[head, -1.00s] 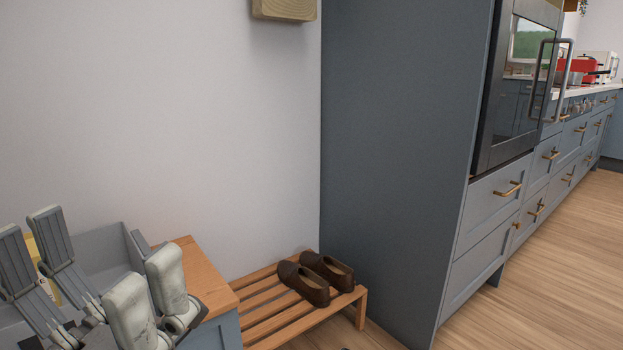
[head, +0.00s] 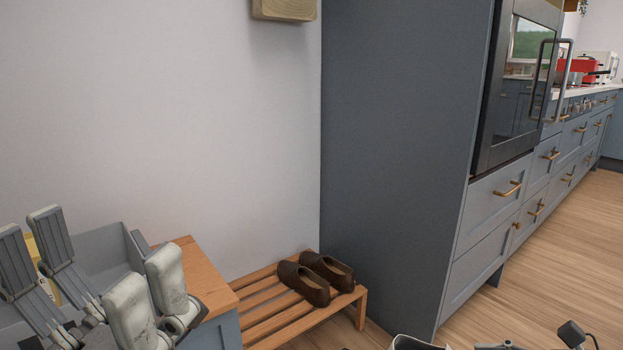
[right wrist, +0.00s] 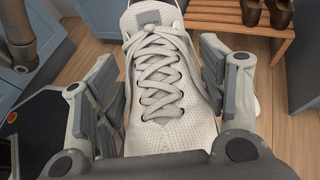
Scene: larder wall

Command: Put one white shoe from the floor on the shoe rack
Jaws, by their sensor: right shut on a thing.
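My right gripper (right wrist: 161,78) is shut on a white shoe (right wrist: 165,75) with grey laces, its fingers on either side of it. The shoe fills the middle of the right wrist view. The slatted wooden shoe rack (head: 276,323) stands low against the wall in the head view, and part of it shows at the top right of the right wrist view (right wrist: 222,22). A pale rim with a dark inside, perhaps the shoe, shows at the head view's bottom edge. My left gripper (head: 88,270) is open at the lower left, with nothing seen in its grasp.
A pair of brown shoes (head: 317,277) sits on the rack's right part; slats to their left are bare. A tall blue-grey cabinet (head: 395,160) borders the rack on the right. A wood-topped unit (head: 205,275) with a grey bin (head: 105,250) is at left.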

